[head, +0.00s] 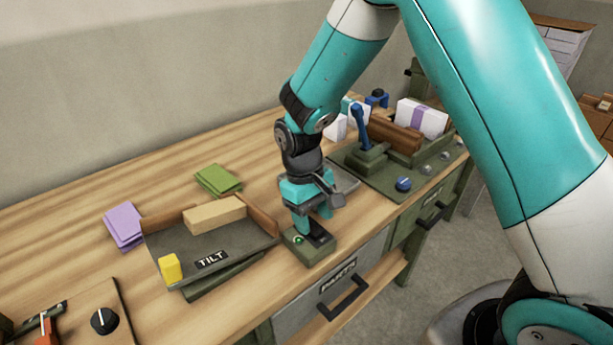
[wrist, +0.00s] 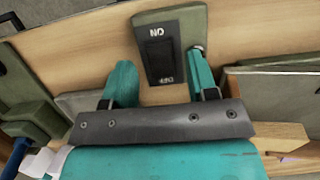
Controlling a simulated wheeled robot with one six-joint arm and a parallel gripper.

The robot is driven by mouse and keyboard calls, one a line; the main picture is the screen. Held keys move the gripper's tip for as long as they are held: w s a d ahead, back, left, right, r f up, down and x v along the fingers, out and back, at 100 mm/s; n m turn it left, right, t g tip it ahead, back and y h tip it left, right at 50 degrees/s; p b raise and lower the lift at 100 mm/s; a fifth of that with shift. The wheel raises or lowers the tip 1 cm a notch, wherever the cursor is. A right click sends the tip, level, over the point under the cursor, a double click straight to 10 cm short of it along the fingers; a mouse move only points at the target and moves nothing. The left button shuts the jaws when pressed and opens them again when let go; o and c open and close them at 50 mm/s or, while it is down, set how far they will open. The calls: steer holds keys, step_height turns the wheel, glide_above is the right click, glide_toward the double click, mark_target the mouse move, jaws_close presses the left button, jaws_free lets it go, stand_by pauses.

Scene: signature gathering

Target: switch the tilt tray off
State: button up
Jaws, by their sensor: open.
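The tilt tray (head: 245,247), grey with wooden side pieces and a "TILT" label, stands on the bench and holds a wooden block (head: 215,212) and a yellow block (head: 170,267). To its right is a small green switch box (head: 314,256) with a green lamp (head: 298,240). In the wrist view, the box (wrist: 147,20) bears a dark rocker switch (wrist: 159,55), its ON and OFF markings upside down, OFF nearer my gripper. My gripper (head: 312,222) is open and empty over the box. Its teal fingers (wrist: 160,75) appear either side of the switch; contact cannot be told.
A dial panel (head: 88,318) is front left. Drawer handles (head: 344,298) project from the bench front.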

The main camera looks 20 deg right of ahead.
steer(key=b+v, duration=0.1)
steer(key=v, duration=1.4)
steer(key=shift+r, duration=0.3)
steer(key=shift+w, duration=0.1)
steer(key=s+a+r+n+t+y, duration=0.1)
steer(key=s+y, duration=0.1)
steer(key=s, duration=0.9)
steer(key=s+a+r+n+t+y, duration=0.1)
steer(key=s+a+r+n+y, duration=0.1)
steer(key=s, duration=0.9)
steer(key=shift+s+t+y, duration=0.35)
steer(key=shift+t+y, duration=0.05)
steer(key=shift+y, duration=0.2)
